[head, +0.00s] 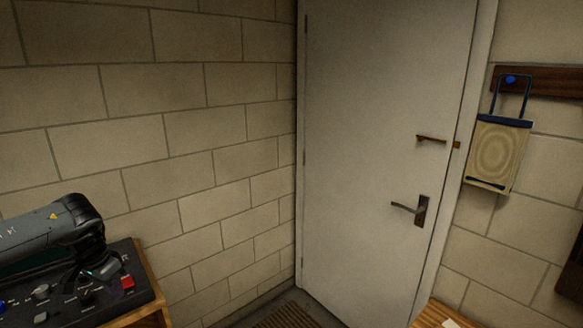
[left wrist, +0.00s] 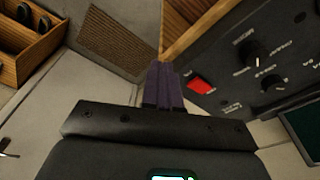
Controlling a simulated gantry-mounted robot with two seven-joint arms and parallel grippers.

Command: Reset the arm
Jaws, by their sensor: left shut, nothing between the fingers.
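My left arm comes in from the left in the head view, with its black wrist bent downward. My left gripper (head: 103,270) is over the black control panel (head: 125,300), near its far edge. In the left wrist view its dark fingers (left wrist: 163,82) are together and empty. They show beside the panel's wooden edge, left of the red switch (left wrist: 200,84); I cannot tell whether they touch anything. The red switch also shows in the head view (head: 128,282). My right gripper is not in view.
Black knobs (left wrist: 256,53) and a dark screen (left wrist: 304,126) are on the panel. A closed white door (head: 375,120) with a dark handle (head: 420,210) is ahead. A board (head: 498,155) hangs on the right wall. A brown mat (head: 285,317) lies on the floor.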

